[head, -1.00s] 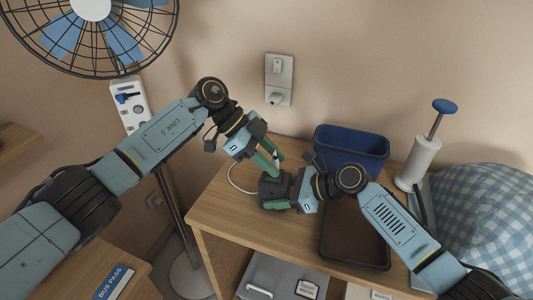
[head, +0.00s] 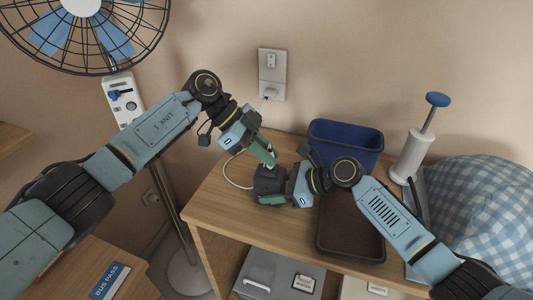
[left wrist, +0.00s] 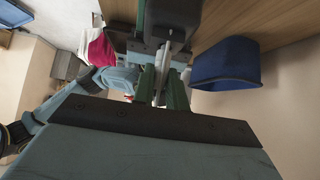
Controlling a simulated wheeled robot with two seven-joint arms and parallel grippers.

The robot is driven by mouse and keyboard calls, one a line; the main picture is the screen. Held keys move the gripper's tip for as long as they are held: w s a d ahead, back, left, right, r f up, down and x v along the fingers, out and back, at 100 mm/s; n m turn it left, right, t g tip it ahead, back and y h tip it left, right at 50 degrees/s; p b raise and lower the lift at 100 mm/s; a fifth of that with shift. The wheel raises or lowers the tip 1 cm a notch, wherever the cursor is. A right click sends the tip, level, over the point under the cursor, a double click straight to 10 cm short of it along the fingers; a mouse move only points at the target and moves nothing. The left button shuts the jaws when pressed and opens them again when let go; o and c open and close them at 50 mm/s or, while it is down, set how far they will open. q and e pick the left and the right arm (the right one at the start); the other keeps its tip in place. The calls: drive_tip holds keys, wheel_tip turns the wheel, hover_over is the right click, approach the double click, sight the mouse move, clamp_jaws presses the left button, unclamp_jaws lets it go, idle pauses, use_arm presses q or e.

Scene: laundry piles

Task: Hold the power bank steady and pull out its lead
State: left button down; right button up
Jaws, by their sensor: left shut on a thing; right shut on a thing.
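The power bank (head: 270,181) is a dark block standing near the left part of the wooden tabletop. My right gripper (head: 271,199) is shut on it from the right, with a green finger showing along its near lower side. My left gripper (head: 269,156) comes down from above, its green fingers shut on the small pale plug end of the lead (head: 230,178), just over the block's top. The lead runs in a white loop on the tabletop left of the block. In the left wrist view a pale strip lies between the green fingers. Whether the plug is still seated is hidden.
A blue bin (head: 345,137) and a dark tray (head: 350,240) stand right of the power bank. A wall socket (head: 272,75) is behind. The tabletop (head: 235,212) front left is clear.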

use_arm(q)
drive_tip(key=shift+r, duration=3.25)
use_arm(e)
drive_tip(key=shift+d, duration=0.1)
use_arm(q)
drive_tip(key=w+a+f+n+t, duration=0.7)
drive_tip(key=w+a+f+n, duration=0.1)
drive_tip(key=f+n, duration=0.1)
drive_tip(key=shift+w+a+y, duration=0.3)
drive_tip(key=shift+a+y, duration=0.1)
drive_tip(key=shift+f, duration=0.15)
drive_tip(key=shift+f, duration=3.85)
